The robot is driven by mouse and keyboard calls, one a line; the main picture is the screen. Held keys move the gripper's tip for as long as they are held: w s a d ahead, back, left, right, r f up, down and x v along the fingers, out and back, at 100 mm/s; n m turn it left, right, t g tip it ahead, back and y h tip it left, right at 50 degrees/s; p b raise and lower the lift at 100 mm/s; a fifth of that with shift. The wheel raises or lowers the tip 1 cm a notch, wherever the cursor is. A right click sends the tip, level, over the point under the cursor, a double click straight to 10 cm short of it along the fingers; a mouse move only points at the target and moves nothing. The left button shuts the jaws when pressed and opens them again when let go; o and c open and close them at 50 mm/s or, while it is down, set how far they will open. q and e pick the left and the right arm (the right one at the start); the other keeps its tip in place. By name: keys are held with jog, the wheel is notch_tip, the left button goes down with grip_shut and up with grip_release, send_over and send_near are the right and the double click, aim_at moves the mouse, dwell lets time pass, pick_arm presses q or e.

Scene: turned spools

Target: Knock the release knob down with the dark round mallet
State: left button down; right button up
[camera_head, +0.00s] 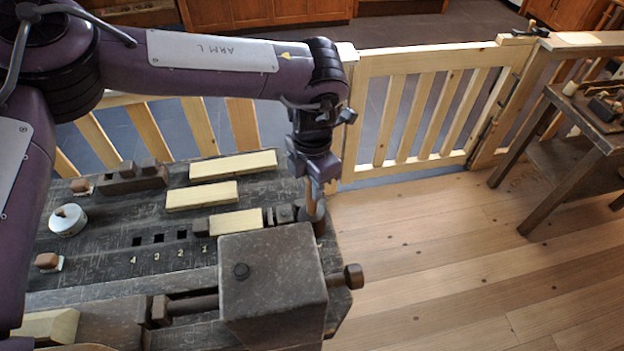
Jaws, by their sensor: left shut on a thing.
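My left gripper (316,183) reaches down over the right edge of the dark bench and is shut on the mallet's light wooden handle. The dark round mallet (314,215) hangs below the fingers, just behind the big brown block (272,280). Its lower part is partly hidden, so I cannot tell whether it touches the bench. Another brown knob (353,277) sticks out from the block's right side. I cannot tell which is the release knob. My right gripper is out of view.
The bench (110,250) has square holes numbered 1 to 4 and pale wooden bars (233,166). A white round item (67,220) lies at left. A wooden gate (425,110) stands behind, a small table (580,130) at right. The plank floor between is clear.

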pick_arm(q)
jog(key=shift+r+p, duration=1.2)
jog(key=shift+r, duration=0.55)
